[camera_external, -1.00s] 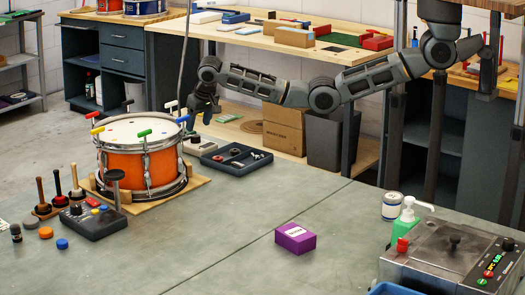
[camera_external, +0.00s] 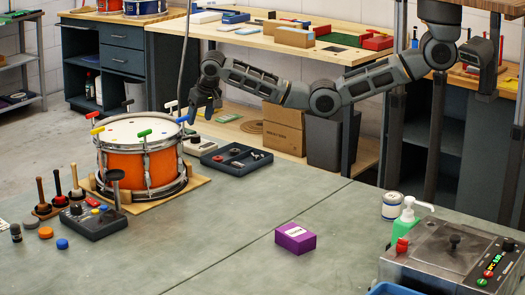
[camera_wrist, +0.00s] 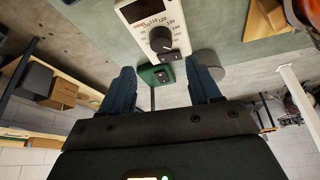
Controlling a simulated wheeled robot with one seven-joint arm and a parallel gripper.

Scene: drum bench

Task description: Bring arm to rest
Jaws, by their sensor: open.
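My gripper (camera_external: 204,116) hangs in the air at the right rear of the orange drum (camera_external: 146,167), above the far side of the bench. In the wrist view my gripper (camera_wrist: 165,90) has its two dark blue fingers spread apart with nothing between them. A white metronome-like box with a dial (camera_wrist: 158,28) lies beyond the fingertips in that view. A small green piece with a black knob (camera_wrist: 160,74) shows between the fingers, farther off. My arm stretches across the back from the upper right.
A dark parts tray (camera_external: 237,158) lies right of the drum. A purple box (camera_external: 295,238) sits mid-bench. A green bottle (camera_external: 404,222), a white can (camera_external: 392,206) and a metal machine (camera_external: 455,262) stand at the right. Coloured-handled keys ring the drum. The bench's middle is mostly clear.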

